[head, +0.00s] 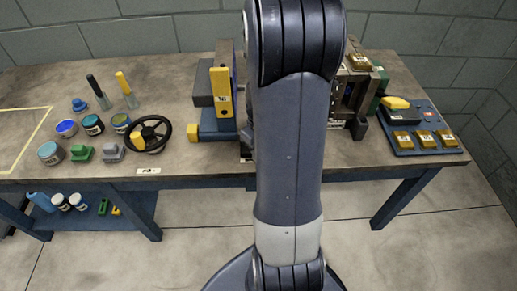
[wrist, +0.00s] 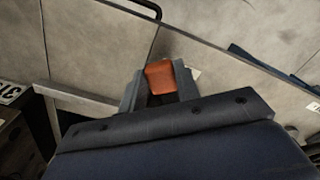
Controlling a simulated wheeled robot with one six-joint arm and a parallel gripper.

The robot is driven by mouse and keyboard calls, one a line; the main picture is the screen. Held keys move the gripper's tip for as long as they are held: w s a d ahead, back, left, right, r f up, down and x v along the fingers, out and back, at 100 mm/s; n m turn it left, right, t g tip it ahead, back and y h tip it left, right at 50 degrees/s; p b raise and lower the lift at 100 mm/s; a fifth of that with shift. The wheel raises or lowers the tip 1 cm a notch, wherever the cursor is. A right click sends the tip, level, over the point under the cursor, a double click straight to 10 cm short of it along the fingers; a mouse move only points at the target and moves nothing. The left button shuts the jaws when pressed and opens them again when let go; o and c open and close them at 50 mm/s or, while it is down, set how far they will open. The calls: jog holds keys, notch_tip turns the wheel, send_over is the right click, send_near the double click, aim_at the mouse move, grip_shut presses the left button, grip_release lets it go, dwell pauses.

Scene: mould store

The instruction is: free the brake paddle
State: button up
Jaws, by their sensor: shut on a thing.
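My gripper (wrist: 160,90) shows in the wrist view, its two grey fingers closed on an orange block (wrist: 163,77). The block sits between the fingertips; I cannot tell for sure whether it is the brake paddle, or what it joins to. In the head view my arm covers the middle of the bench, and my gripper and the orange block are hidden behind it. A dark machine (head: 352,90) shows partly right of the arm.
A blue tray (head: 424,118) with brass blocks lies on the right. A lower shelf (head: 90,216) holds small jars. The floor in front is clear.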

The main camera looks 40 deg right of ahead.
jog(key=shift+w+d+n, duration=0.1)
jog(key=shift+d+n, duration=0.05)
jog(key=shift+n, duration=0.15)
jog(key=o, duration=1)
notch_tip(320, 180, up, 11)
jog(key=shift+f+p, duration=0.1)
jog(key=shift+p, duration=0.65)
notch_tip(320, 180, down, 11)
jog(key=shift+r+b, duration=0.1)
jog(key=shift+b, duration=0.65)
